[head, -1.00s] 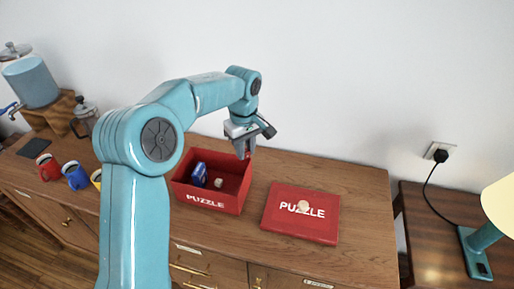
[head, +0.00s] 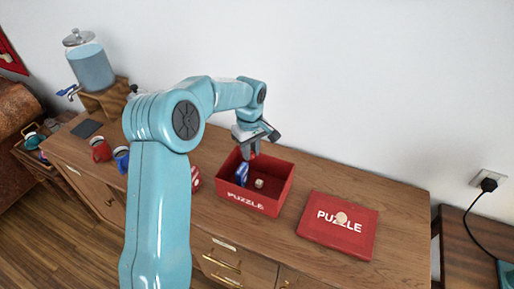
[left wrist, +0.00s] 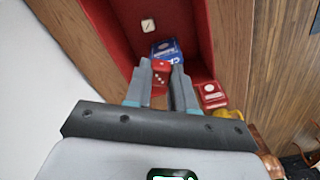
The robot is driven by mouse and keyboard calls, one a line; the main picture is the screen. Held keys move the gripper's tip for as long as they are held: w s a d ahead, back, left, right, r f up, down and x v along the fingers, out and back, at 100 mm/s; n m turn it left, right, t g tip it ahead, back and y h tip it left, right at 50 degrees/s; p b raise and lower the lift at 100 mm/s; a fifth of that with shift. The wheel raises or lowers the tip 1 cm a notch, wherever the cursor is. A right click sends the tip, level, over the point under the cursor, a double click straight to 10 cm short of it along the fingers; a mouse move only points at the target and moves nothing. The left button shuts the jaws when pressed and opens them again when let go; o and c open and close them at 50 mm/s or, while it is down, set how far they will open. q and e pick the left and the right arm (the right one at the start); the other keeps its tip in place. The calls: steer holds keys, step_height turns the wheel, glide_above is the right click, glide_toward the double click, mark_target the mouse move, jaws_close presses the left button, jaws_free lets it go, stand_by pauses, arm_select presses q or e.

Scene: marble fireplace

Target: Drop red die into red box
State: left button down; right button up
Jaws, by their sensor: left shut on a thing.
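The red box (head: 250,201), marked PUZZLE, stands open on the wooden cabinet. A blue packet (head: 242,172) and a small cream die (head: 259,183) are inside. My left gripper (head: 252,151) is over the back left part of the box, pointing down. It is shut on the red die (left wrist: 161,68), whose white pips show between the fingertips in the left wrist view. That view also shows the blue packet (left wrist: 166,48) and cream die (left wrist: 148,25) beyond the fingers, and the red box wall (left wrist: 197,35). My right gripper is not in view.
The red PUZZLE lid (head: 350,242) lies right of the box with a small cream round thing (head: 341,218) on it. A red-and-white item (head: 195,181) is close to the box's left side. Red (head: 101,150) and blue (head: 121,160) mugs stand further left.

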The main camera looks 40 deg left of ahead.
arm_select(q)
steer(key=shift+s+a+f+b, duration=0.1)
steer(key=shift+s+f+b, duration=0.05)
steer(key=shift+f+b, duration=0.45)
step_height(320, 180, down, 5)
steer(key=b, duration=0.2)
steer(key=shift+r+b, duration=0.15)
steer(key=shift+b, duration=0.2)
